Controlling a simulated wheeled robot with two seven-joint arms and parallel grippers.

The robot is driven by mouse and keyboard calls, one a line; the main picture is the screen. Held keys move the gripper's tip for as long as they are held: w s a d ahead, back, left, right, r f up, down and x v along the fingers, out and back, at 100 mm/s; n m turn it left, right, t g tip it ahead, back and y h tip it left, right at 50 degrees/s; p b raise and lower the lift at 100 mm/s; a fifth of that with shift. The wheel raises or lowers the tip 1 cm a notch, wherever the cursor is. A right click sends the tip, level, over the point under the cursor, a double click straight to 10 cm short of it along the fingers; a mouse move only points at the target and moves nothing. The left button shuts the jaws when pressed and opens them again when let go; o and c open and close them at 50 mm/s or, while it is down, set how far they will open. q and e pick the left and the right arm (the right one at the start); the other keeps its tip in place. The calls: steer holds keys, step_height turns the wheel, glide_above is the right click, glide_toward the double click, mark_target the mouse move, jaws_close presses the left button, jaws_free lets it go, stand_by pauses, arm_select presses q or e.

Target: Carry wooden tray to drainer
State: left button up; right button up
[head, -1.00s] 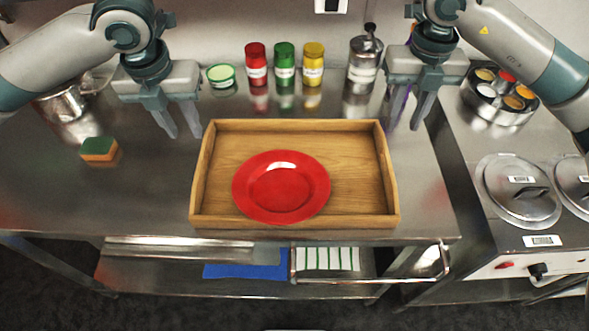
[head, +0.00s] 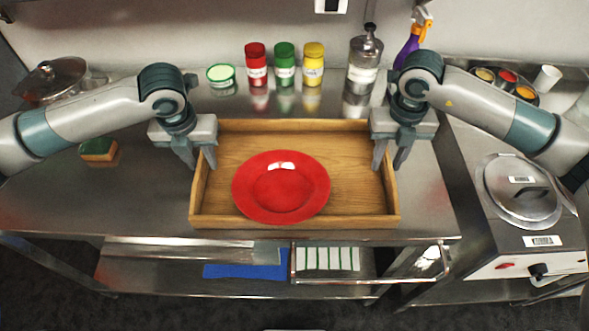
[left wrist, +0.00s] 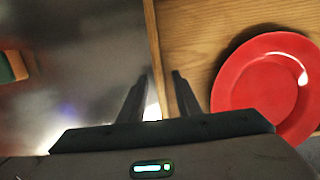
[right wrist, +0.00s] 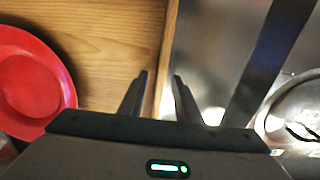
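The wooden tray (head: 345,172) stands on the steel counter with a red plate (head: 281,187) lying in it. My left gripper (head: 203,160) is open at the tray's left side wall, its fingers on either side of the rim. The left wrist view shows the wall (left wrist: 153,45) between the open fingers (left wrist: 160,92). My right gripper (head: 387,165) is open at the right side wall. In the right wrist view, that wall (right wrist: 165,60) lies between its open fingers (right wrist: 160,92). Whether the fingers touch the walls cannot be told. No drainer is clearly recognizable.
Red (head: 256,65), green (head: 285,65) and yellow (head: 313,64) jars stand behind the tray, beside a metal dispenser (head: 364,62). A sponge (head: 99,150) lies left. A lidded cooker (head: 522,190) stands right. The counter left of the tray is mostly clear.

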arm_select(q)
steer(key=shift+f, duration=0.1)
arm_select(e)
steer(key=shift+f, duration=0.1)
arm_select(q)
jaws_close()
arm_select(e)
jaws_close()
arm_select(q)
steer(key=shift+w, duration=0.1)
arm_select(e)
steer(key=shift+w, duration=0.1)
stand_by(1.0)
